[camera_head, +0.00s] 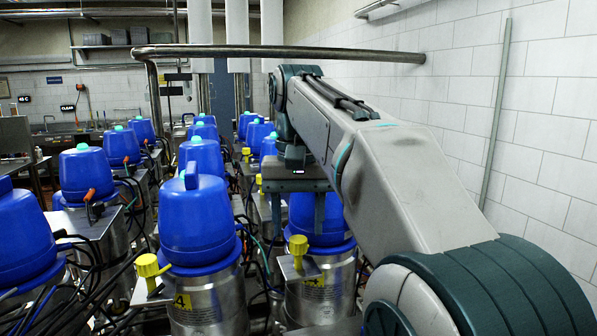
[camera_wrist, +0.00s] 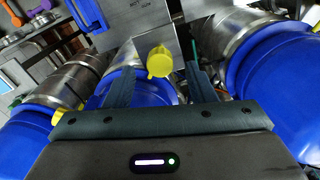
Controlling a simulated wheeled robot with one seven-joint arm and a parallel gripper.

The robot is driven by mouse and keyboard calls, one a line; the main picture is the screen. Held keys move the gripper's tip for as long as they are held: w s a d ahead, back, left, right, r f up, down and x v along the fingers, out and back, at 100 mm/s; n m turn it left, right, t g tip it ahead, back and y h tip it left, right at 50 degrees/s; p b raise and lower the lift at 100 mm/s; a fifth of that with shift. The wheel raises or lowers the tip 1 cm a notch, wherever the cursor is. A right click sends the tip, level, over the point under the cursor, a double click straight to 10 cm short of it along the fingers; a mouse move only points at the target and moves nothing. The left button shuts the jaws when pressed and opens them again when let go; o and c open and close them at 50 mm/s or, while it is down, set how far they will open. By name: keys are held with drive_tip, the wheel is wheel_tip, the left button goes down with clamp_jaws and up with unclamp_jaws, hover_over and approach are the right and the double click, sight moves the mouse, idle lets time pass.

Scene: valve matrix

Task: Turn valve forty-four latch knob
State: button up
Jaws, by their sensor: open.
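My gripper (camera_head: 298,222) points down, with its two fingers apart and empty in the head view. A yellow latch knob (camera_head: 298,246) stands just below and between the fingertips, on a grey plate in front of a blue-capped valve (camera_head: 332,222). In the wrist view, a yellow knob (camera_wrist: 159,62) shows between the fingers of my gripper (camera_wrist: 161,48), closer to the left finger's side in depth than I can judge. I cannot tell whether the fingers touch it. The label (camera_head: 315,280) under the knob is too small to read fully.
Another yellow knob (camera_head: 150,267) stands at the left beside a blue-capped valve (camera_head: 197,220). More blue-capped valves and knobs fill the rows behind. Black hoses run between them. A metal rail (camera_head: 290,51) crosses above, and a white tiled wall (camera_head: 545,130) bounds the right side.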

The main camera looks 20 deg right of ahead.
sight(298, 238)
wheel_tip(298, 238, up, 12)
drive_tip(key=p, duration=0.5)
drive_tip(key=shift+f, duration=0.25)
